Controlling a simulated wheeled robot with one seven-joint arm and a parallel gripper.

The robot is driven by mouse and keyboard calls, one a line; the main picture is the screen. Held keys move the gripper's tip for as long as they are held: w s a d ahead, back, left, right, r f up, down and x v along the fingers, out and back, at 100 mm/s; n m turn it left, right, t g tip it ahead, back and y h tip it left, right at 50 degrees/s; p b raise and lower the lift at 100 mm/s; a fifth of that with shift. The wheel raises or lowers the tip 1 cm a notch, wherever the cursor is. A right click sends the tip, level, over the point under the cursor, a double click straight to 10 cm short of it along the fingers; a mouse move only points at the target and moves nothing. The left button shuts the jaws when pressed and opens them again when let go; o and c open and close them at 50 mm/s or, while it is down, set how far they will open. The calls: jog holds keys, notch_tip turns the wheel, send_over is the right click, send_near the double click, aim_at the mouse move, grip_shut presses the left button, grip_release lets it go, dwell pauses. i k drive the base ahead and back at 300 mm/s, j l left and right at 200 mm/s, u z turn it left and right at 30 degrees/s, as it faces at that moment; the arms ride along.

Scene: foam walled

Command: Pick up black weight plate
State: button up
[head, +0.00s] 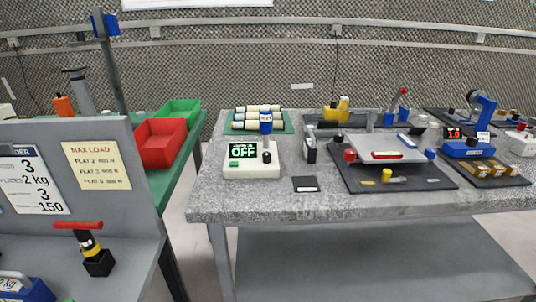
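No round black weight plate can be told for certain in the head view. A small flat black square (305,184) with a pale front edge lies on the speckled grey table (225,204), near its front edge. A black block (98,263) stands on the grey shelf at the lower left, under a yellow-and-black stem with a red bar handle (78,225). A blue object (24,289) with a grey handle and a partly cut-off kg label sits at the bottom left corner. My gripper is not in view.
A white box reading OFF (252,163) stands left of the black square. A black board (345,181) carrying a grey plate (385,149) lies to the right. Red (160,143) and green (179,111) bins stand behind the grey sign panel (110,150). Floor shows between the benches.

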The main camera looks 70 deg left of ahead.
aim_at(310, 149)
jog(key=u, duration=3)
jog(key=k+l+z, duration=0.15)
jog(key=k+z, duration=0.15)
